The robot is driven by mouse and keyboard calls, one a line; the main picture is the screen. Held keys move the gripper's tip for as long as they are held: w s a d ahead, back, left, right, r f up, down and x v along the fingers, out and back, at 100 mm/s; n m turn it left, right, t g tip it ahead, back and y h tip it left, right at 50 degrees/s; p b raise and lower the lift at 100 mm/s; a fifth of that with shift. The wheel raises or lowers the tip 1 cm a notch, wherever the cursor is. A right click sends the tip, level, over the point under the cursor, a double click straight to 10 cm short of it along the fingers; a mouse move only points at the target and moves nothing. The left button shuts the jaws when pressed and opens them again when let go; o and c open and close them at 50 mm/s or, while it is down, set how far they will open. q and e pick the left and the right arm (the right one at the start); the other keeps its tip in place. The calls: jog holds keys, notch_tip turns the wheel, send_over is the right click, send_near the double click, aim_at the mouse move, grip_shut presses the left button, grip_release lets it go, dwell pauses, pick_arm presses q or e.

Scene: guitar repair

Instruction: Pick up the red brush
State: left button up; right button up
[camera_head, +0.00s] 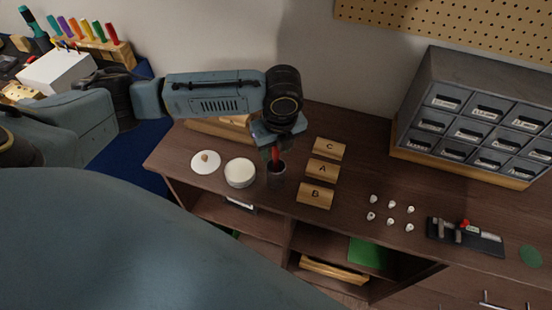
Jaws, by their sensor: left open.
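The red brush (275,155) stands upright with its lower part inside a small dark cup (276,178) on the brown wooden bench. My left gripper (276,144) comes in from the left, points down and is open right above the cup, at the upper part of the brush. Its fingers and wrist hide the brush's top. I cannot tell whether the fingers touch the brush. My right gripper is not in view.
A white bowl (240,173) and a white lid (206,161) stand left of the cup. Wooden blocks marked C (330,148), A (322,171) and B (315,195) lie to its right. Several white knobs (391,204) and a grey drawer cabinet (475,120) are further right.

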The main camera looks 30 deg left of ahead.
pick_arm(q)
jog(key=shift+a+f, duration=0.1)
jog(key=shift+f, duration=0.65)
grip_shut()
jog(key=shift+r, duration=0.15)
